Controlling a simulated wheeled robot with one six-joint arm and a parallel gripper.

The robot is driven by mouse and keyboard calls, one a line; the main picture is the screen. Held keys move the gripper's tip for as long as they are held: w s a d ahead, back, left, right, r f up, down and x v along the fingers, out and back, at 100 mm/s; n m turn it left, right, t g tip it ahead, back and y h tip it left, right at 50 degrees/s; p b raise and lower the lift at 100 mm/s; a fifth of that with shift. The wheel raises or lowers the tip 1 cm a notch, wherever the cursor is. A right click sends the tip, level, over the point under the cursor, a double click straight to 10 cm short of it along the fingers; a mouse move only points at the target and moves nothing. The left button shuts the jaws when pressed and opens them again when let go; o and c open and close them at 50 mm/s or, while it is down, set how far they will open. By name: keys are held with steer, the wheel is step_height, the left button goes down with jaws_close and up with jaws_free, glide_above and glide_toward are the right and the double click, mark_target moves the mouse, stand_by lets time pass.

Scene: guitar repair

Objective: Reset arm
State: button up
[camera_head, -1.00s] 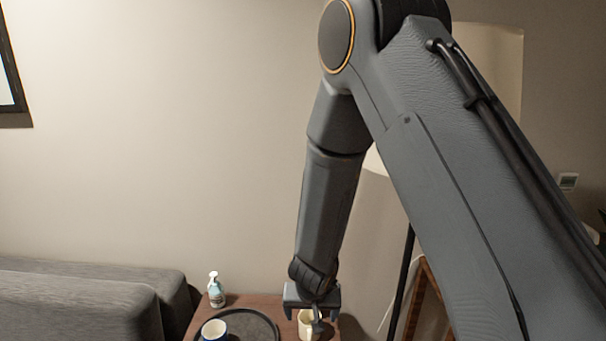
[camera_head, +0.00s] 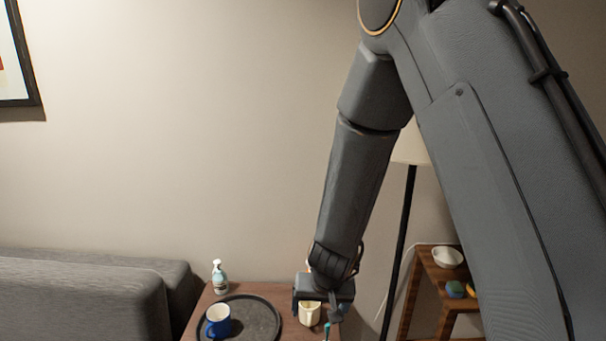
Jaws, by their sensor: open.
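My gripper (camera_head: 323,308) is at the lower middle of the head view, at the end of my grey arm, which reaches down from the upper right. It is open, with its jaws pointing down over the right part of the brown side table (camera_head: 291,325). A cream mug (camera_head: 309,314) stands on the table at the jaws, partly overlapped by them. I cannot tell whether the jaws touch it. A teal-tipped thin item (camera_head: 326,331) shows just below the gripper.
A dark round tray (camera_head: 262,318) holds a blue mug (camera_head: 217,322). A pump bottle (camera_head: 219,277) stands behind it. A grey sofa (camera_head: 80,295) is at left. A floor lamp (camera_head: 404,215) and a wooden shelf (camera_head: 424,285) with a white bowl (camera_head: 447,257) are behind my arm.

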steer(key=s+d+r+g+b, duration=0.3)
steer(key=s+d+b, duration=0.4)
steer(key=s+d, duration=0.7)
steer(key=shift+s+d+r+h+b, duration=0.25)
steer(key=shift+d+r+h+b, duration=0.25)
steer(key=shift+d, duration=0.3)
